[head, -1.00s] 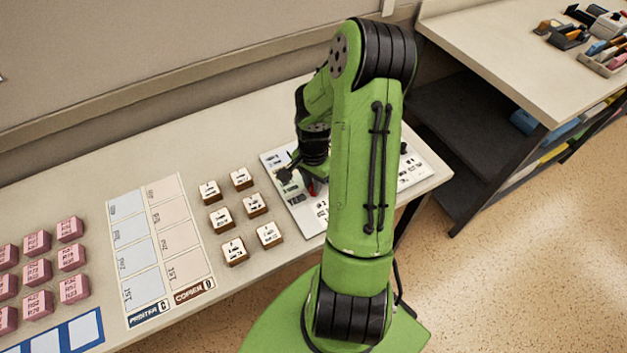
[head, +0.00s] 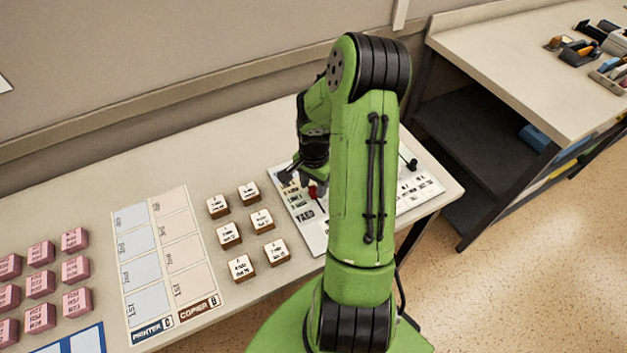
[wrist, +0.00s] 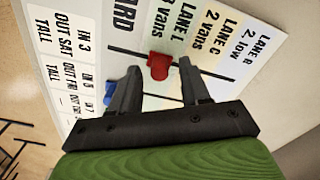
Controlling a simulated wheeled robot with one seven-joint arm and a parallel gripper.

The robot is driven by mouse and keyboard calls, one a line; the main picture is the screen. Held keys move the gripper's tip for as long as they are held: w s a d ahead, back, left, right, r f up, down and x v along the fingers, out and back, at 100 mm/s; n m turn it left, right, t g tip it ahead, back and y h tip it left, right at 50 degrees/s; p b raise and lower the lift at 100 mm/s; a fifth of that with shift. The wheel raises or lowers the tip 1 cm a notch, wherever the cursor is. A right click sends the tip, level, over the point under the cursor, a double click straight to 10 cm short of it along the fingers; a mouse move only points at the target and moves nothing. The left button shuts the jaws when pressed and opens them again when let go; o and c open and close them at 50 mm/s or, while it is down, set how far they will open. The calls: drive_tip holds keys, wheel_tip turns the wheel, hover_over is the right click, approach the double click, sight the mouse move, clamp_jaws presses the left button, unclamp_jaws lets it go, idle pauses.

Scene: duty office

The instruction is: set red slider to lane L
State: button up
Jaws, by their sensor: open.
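In the head view the red slider (head: 313,192) shows below my gripper, which is partly hidden by my arm. The board (head: 313,240) is also partly covered by my arm.
A blue slider (wrist: 110,92) sits left of my gripper, near a second slot line. Labels for YARD, lane C (wrist: 217,32) and lane R (wrist: 258,48) are readable. Several small blocks (head: 229,234) stand left of the board, before a printed chart (head: 150,245).

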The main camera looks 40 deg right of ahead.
sight(313, 188)
wheel_tip(313, 188, up, 16)
drive_tip(key=p, duration=0.3)
drive_tip(key=shift+a, duration=0.1)
